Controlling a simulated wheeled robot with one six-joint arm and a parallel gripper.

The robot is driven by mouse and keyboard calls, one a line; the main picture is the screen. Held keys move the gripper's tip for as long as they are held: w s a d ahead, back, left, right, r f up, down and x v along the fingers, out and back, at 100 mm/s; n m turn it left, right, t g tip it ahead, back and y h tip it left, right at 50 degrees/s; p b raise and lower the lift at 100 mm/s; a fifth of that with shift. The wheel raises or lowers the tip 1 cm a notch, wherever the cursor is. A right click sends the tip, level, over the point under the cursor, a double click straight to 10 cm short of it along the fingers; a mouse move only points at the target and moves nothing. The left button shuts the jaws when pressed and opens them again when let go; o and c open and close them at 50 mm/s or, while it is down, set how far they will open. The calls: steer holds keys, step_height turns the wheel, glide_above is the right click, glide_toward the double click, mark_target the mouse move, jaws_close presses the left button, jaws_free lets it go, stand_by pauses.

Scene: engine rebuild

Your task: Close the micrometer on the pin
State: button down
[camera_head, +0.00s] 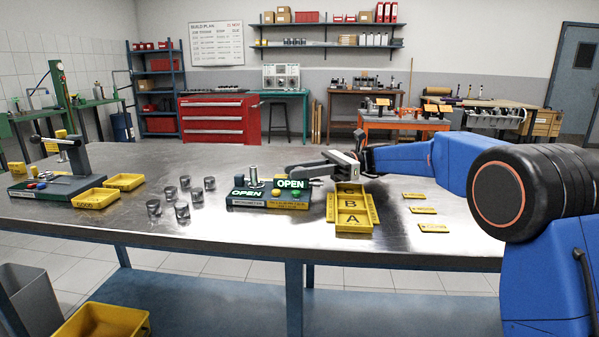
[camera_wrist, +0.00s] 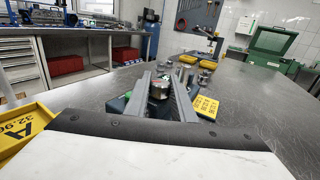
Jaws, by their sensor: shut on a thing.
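The micrometer station (camera_head: 238,201) is a dark green base on the bench, with two lit signs reading OPEN, one on the left (camera_head: 246,193) and one on the right (camera_head: 290,184). An upright metal post (camera_head: 253,173) stands behind the left sign; I cannot tell whether it is the pin. My gripper (camera_head: 296,170) reaches in from the right, at the station's right side. In the wrist view my gripper (camera_wrist: 161,78) has its two grey fingers on either side of a round metal part (camera_wrist: 160,90) and is shut on it. The fingers hide part of the station there.
Yellow trays marked B and A (camera_head: 354,219) stand just right of the station. Several metal cylinders (camera_head: 182,212) stand to its left. A press-like fixture (camera_head: 67,165) and yellow trays (camera_head: 96,198) are farther left. Yellow tags (camera_head: 423,210) lie at right. The bench front is clear.

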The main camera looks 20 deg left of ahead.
steer(key=shift+n+g+h, duration=0.6)
steer(key=shift+g+h, duration=0.1)
steer(key=shift+r, duration=0.1)
steer(key=c, duration=1.5)
jaws_free()
